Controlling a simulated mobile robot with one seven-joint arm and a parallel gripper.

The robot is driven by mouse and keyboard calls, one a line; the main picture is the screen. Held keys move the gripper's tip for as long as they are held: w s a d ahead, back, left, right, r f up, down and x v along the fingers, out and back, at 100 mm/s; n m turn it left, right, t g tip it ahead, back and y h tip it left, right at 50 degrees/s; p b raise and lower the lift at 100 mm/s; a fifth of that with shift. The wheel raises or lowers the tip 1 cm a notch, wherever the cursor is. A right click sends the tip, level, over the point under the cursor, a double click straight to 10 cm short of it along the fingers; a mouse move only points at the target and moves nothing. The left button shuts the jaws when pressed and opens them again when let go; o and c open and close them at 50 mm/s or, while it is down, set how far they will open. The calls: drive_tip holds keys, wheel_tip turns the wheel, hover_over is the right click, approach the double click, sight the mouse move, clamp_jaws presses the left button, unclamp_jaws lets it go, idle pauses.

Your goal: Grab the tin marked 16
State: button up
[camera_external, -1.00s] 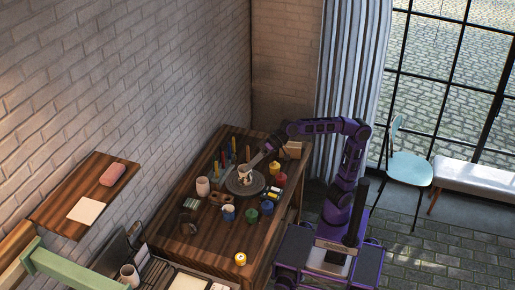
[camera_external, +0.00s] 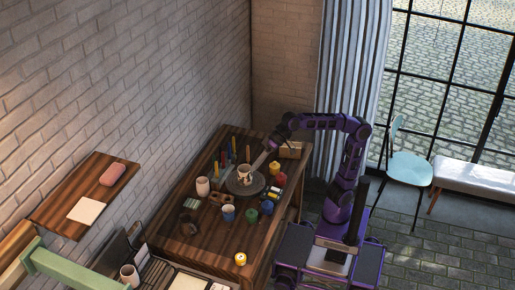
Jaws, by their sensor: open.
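Several small coloured tins stand on the wooden table's right half: a yellow tin (camera_external: 275,168), a red tin (camera_external: 280,178), a blue tin (camera_external: 266,207) and a green tin (camera_external: 251,215). Another yellow tin (camera_external: 240,259) stands alone near the front edge. No number can be read at this size, so I cannot tell which one is marked 16. My gripper (camera_external: 259,161) is open above the table's back part, just behind and right of a patterned cup (camera_external: 244,175). It holds nothing that I can see, and its fingertips are small and unclear.
The cup stands on a round grey turntable (camera_external: 255,188). Upright coloured brushes or bottles (camera_external: 232,152) stand behind it. A pale cup (camera_external: 203,187) and a blue-white cup (camera_external: 228,212) stand left of and before the turntable. The table's front left (camera_external: 205,248) is mostly bare.

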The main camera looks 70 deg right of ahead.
drive_tip(key=w+a+f+g+h, duration=0.2)
drive_tip(key=f, duration=1.1)
drive_tip(key=w+a+f+g+h, duration=0.2)
drive_tip(key=f+h, duration=0.1)
drive_tip(key=f, duration=1.1)
drive_tip(key=w+a+f+g+h, duration=0.2)
drive_tip(key=f, duration=1.2)
drive_tip(key=shift+a+h, duration=0.15)
drive_tip(key=shift+h, duration=0.15)
hover_over(241, 257)
drive_tip(key=f, duration=0.6)
drive_tip(key=shift+w+d+f, duration=0.15)
drive_tip(key=shift+d+f, duration=0.1)
wheel_tip(241, 257, down, 4)
drive_tip(key=shift+d+b, duration=0.15)
drive_tip(key=shift+b, duration=0.25)
drive_tip(key=shift+s+a+f, duration=0.1)
drive_tip(key=shift+a+f, duration=0.05)
drive_tip(key=shift+f, duration=1.4)
drive_tip(key=shift+s+a+f, duration=0.1)
drive_tip(key=shift+a+f, duration=0.05)
drive_tip(key=shift+f, duration=1.4)
